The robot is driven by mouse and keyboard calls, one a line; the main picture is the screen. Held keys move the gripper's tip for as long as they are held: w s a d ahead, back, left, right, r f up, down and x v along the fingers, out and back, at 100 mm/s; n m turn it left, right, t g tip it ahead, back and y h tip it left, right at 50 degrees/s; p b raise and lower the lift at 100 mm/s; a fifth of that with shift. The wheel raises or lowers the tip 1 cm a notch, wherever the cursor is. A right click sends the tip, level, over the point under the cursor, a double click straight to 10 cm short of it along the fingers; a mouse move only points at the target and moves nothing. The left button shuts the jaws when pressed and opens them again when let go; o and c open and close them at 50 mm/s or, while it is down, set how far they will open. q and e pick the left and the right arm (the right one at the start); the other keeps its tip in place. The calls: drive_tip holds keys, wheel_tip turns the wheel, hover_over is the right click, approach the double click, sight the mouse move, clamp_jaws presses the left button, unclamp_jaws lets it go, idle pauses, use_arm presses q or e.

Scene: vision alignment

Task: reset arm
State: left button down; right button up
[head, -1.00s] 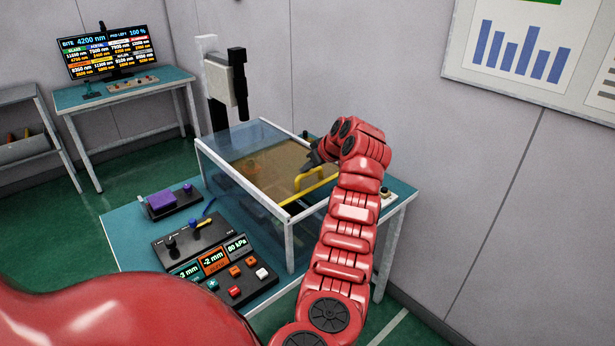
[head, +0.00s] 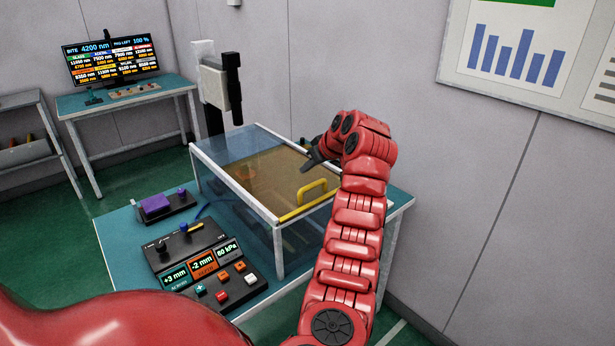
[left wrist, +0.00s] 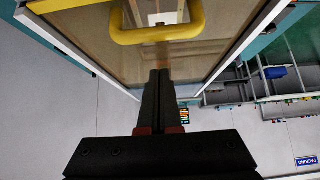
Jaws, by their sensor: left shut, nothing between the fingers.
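My left gripper (head: 306,167) is shut and empty in the head view. It hovers above the amber clear lid of the glass-sided enclosure (head: 233,195), just behind the yellow handle (head: 312,190). In the left wrist view the two dark fingers (left wrist: 159,75) are pressed together, pointing toward the lid. The yellow handle (left wrist: 157,34) shows beyond their tips, and I see no contact with it. My red left arm reaches up from the bottom of the head view. My right gripper is not in view.
A control panel (head: 205,258) with lit readouts stands in front of the enclosure on the teal table (head: 120,232). A purple block device (head: 160,206) is to its left. A tall black-and-white instrument (head: 218,85) stands behind. A second bench holds a screen (head: 110,62).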

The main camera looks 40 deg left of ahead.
use_arm(q)
drive_tip(key=v, duration=0.7)
drive_tip(key=shift+s+r+b, duration=0.25)
drive_tip(key=shift+s+b, duration=0.15)
drive_tip(key=shift+s, duration=0.05)
drive_tip(key=shift+d, duration=0.15)
